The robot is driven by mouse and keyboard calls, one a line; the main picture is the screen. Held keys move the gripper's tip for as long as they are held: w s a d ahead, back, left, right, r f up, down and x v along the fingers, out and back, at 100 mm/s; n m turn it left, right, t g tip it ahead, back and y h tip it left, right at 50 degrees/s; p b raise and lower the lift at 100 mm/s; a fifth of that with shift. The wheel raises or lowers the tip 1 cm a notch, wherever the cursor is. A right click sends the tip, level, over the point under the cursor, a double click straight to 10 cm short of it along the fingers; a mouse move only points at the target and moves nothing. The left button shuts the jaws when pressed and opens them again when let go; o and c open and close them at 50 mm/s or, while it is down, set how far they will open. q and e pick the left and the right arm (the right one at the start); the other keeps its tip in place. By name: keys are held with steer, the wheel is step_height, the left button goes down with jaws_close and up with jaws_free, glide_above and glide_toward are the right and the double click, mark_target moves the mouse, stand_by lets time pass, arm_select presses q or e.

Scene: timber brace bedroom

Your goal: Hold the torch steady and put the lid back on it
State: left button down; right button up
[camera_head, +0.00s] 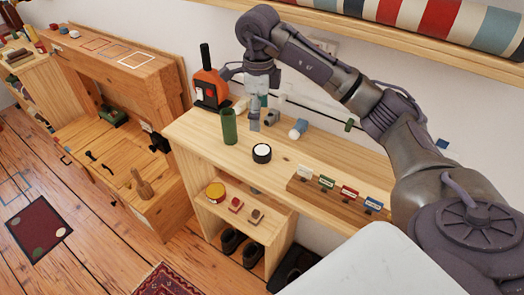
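A green open-topped cylinder (229,127), which may be the torch body, stands upright on the light wooden shelf top. A short round black piece with a white top (262,153), which may be the lid, lies flat in front and to the right of it, apart from it. My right arm comes in from the right, and its gripper (256,112) points down just right of the green cylinder, apart from it. Its fingers are too small and overlapped to tell open from shut. My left gripper is not in view.
A white-and-blue cylinder (298,128) and a grey item (272,117) lie near my gripper. A wooden strip with several coloured tags (338,193) sits at the right. The shelf top (205,137) has bare wood at its front left.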

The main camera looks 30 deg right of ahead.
step_height(320, 180, down, 3)
glide_above(261, 150)
steer(key=f, duration=0.2)
steer(key=f+p, duration=0.1)
steer(key=f, duration=0.1)
steer(key=shift+a+f, duration=0.2)
steer(key=shift+f, duration=0.4)
steer(key=shift+w+f, duration=0.1)
steer(key=shift+f, duration=0.2)
steer(key=f, duration=0.1)
steer(key=f+p, duration=0.1)
steer(key=f, duration=0.2)
steer(key=shift+d+f+p, duration=0.3)
steer(key=shift+f, duration=0.1)
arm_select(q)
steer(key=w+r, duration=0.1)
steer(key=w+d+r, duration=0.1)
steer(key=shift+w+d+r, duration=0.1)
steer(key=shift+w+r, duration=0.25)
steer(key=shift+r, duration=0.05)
arm_select(e)
steer(key=shift+c, duration=0.2)
